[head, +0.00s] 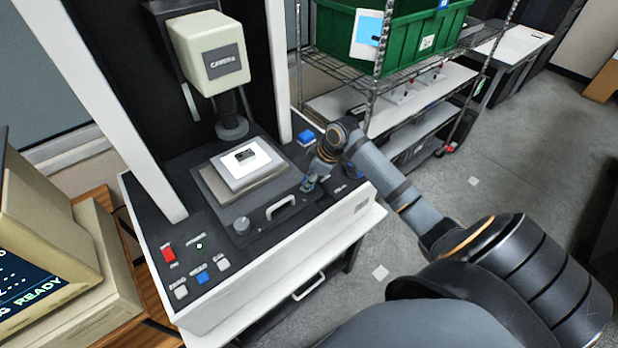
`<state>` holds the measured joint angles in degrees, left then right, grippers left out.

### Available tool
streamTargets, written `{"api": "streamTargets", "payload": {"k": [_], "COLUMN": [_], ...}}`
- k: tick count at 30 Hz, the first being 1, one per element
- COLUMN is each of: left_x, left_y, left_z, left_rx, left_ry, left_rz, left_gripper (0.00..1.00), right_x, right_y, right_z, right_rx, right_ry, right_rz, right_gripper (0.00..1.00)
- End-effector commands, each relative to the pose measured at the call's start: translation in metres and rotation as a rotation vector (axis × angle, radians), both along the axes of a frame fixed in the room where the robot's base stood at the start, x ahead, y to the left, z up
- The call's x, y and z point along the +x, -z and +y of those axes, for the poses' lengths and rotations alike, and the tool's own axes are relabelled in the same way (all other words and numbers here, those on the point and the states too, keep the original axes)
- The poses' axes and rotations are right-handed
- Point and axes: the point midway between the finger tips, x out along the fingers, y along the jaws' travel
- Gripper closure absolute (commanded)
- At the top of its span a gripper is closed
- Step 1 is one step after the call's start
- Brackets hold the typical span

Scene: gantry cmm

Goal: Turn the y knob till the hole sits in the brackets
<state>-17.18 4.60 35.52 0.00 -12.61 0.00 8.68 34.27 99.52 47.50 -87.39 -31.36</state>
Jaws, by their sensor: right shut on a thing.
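My right gripper (309,184) reaches in from the right and is shut at the right side of the machine's stage. It is on a knob there, which I take to be the y knob; the fingers mostly hide it. The stage carries a white lit plate (235,178) with a small dark part (245,156) on it, under the camera head (208,52). The hole and the brackets are too small to make out. My left gripper is not in view.
Another grey knob (242,225) and a white handle (281,207) sit at the stage's front. A red switch (168,254) and several buttons are at the front left. A monitor (40,300) reading READY is partly cut off. A wire shelf with a green bin (400,40) stands behind my right arm.

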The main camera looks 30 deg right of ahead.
Motion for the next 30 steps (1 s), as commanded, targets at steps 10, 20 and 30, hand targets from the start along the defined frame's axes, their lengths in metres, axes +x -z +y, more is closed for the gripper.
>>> {"api": "streamTargets", "payload": {"k": [10, 20, 30], "left_x": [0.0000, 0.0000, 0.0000], "left_y": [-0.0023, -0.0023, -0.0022], "left_z": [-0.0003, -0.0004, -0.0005], "left_rx": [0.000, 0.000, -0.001], "left_ry": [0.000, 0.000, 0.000], "left_rz": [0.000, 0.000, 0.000], "left_gripper": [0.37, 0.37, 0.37], "right_x": [0.0007, 0.0006, 0.0005], "right_y": [-0.0007, -0.0006, -0.0003], "right_z": [-0.0002, -0.0001, -0.0001], "right_rx": [0.000, 0.000, 0.000], "right_ry": [-0.095, -0.101, -0.100], "right_rz": [-0.002, -0.001, -0.001], "right_gripper": [1.00, 1.00, 0.46]}}
